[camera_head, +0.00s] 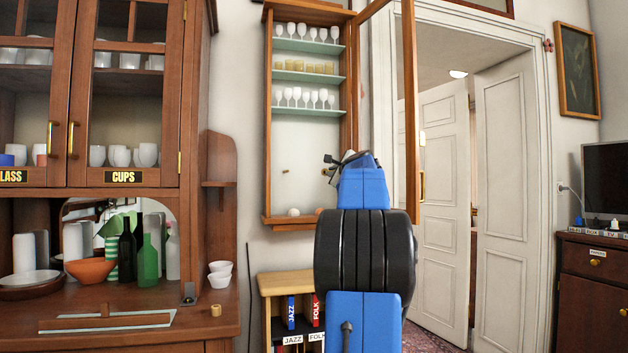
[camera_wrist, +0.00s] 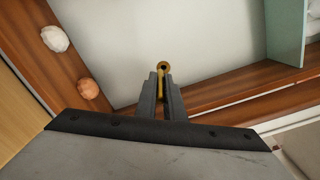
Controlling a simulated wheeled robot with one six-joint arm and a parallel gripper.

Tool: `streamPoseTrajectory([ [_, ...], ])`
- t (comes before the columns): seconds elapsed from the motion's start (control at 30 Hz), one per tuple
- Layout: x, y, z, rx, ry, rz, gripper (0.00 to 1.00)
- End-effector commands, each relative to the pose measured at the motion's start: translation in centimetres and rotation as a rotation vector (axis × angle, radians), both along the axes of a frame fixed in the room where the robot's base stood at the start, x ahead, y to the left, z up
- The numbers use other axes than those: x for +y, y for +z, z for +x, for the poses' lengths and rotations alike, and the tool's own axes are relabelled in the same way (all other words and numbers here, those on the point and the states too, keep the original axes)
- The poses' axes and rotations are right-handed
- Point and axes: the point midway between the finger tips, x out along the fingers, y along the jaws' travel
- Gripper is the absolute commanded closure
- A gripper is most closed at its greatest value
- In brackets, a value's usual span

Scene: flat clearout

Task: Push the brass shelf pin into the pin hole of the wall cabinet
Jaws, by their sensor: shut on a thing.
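The wall cabinet (camera_head: 268,140) hangs with its glazed door (camera_head: 411,120) swung open to the right. My gripper (camera_head: 331,165) is inside its lower compartment, below the lowest glass shelf. In the wrist view my gripper (camera_wrist: 163,90) is shut on the brass shelf pin (camera_wrist: 163,69), which sticks out past the fingertips and shows a round end with a dark centre. The pin also shows in the head view (camera_head: 325,172), near the cabinet's right side. The pin hole cannot be made out. Another small brass pin (camera_head: 285,171) shows at the compartment's left.
Glass shelves (camera_head: 306,111) with stemware and tumblers are above my gripper. A white ball (camera_wrist: 55,39) and an orange ball (camera_wrist: 89,89) lie on the cabinet floor. A small bookshelf (camera_head: 272,285) stands below; a dresser (camera_head: 190,120) stands left.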

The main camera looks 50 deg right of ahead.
Motion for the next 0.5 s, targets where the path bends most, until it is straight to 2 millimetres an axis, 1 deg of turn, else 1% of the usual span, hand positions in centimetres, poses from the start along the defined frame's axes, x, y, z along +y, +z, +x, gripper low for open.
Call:
streamPoseTrajectory([
  [0.13,-0.69,0.24,-0.68,-0.01,-0.019,-0.005,1.0],
  [0.5,-0.66,0.23,-0.79,-0.009,-0.022,-0.005,1.0],
])
